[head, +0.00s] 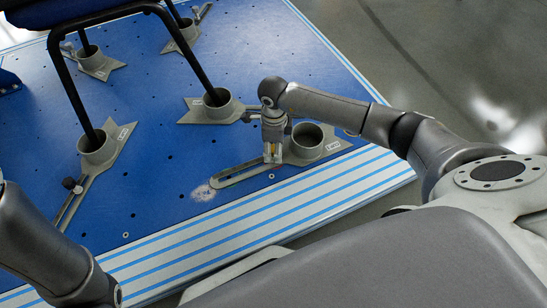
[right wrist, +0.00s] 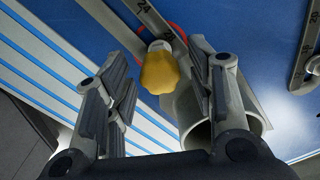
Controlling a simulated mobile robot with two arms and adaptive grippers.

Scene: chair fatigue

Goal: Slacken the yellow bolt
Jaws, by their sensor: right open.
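The yellow bolt (right wrist: 160,71) shows in the right wrist view as a rounded yellow knob on the slotted arm of a grey clamp (right wrist: 118,27). My right gripper (right wrist: 157,62) is open, with one finger on each side of the bolt; I cannot tell whether either finger touches it. In the head view my right gripper (head: 272,155) points down over the slotted arm of the clamp (head: 240,174), just left of its round cup (head: 307,140). The bolt is mostly hidden behind the fingers there. My left arm enters at lower left, its gripper out of frame.
A blue perforated platform (head: 160,185) carries several grey clamps. A chair with black legs (head: 75,90) stands in their cups, left of my right gripper. A clamp with a dark knob (head: 70,184) lies at left. The platform's striped front edge (head: 250,220) is clear.

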